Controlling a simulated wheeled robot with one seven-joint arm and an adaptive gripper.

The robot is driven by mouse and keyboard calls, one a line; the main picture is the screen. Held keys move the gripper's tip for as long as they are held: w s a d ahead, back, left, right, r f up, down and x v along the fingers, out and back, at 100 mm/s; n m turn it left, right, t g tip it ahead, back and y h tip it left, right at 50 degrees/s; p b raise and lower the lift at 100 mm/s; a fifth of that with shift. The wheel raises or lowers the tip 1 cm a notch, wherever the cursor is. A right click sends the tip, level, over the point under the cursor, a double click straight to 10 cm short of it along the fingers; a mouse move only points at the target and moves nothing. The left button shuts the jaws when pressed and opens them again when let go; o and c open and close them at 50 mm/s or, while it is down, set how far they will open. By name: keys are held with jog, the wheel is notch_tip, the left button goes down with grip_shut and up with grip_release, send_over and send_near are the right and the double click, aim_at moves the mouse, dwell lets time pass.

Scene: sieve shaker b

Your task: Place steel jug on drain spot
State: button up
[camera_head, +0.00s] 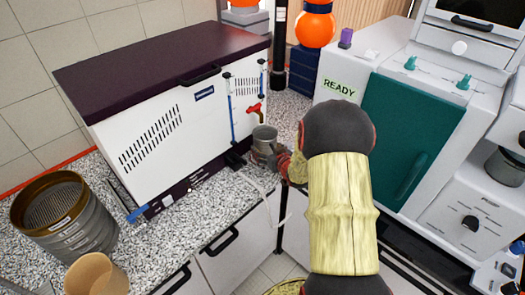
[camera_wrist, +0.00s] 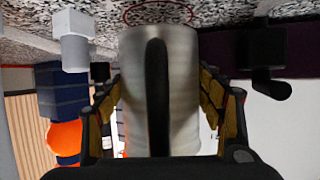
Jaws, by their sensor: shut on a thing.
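The steel jug (camera_head: 264,134) is a grey metal cup held just in front of the white unit's lower right end. My gripper (camera_head: 268,158) is shut on it, its lower part partly covered by the fingers. In the wrist view the jug (camera_wrist: 186,75) fills the middle, its dark handle (camera_wrist: 157,100) facing the camera, with fingers at both sides. A thin dark red ring (camera_wrist: 158,13), perhaps the drain spot, shows on the speckled counter beyond the jug. The jug hides part of this ring. I cannot tell whether the jug touches the counter.
A white unit (camera_head: 165,135) with a dark lid and red tap (camera_head: 254,108) stands beside the jug. A sieve stack (camera_head: 66,215) and tan cup (camera_head: 95,272) occupy the left counter. A teal-doored machine (camera_head: 408,135) stands right. The front middle counter (camera_head: 190,215) is clear.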

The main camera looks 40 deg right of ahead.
jog(key=w, duration=0.1)
jog(key=w+d, duration=0.1)
jog(key=w, duration=0.1)
jog(key=shift+w, duration=0.3)
jog(key=shift+w+d, duration=0.1)
jog(key=shift+f+b, duration=0.6)
jog(key=shift+f, duration=1.05)
jog(key=shift+c, duration=0.2)
jog(key=shift+f, duration=0.25)
jog(key=o, duration=1.4)
jog(key=shift+c, duration=0.2)
jog(key=shift+r, duration=0.1)
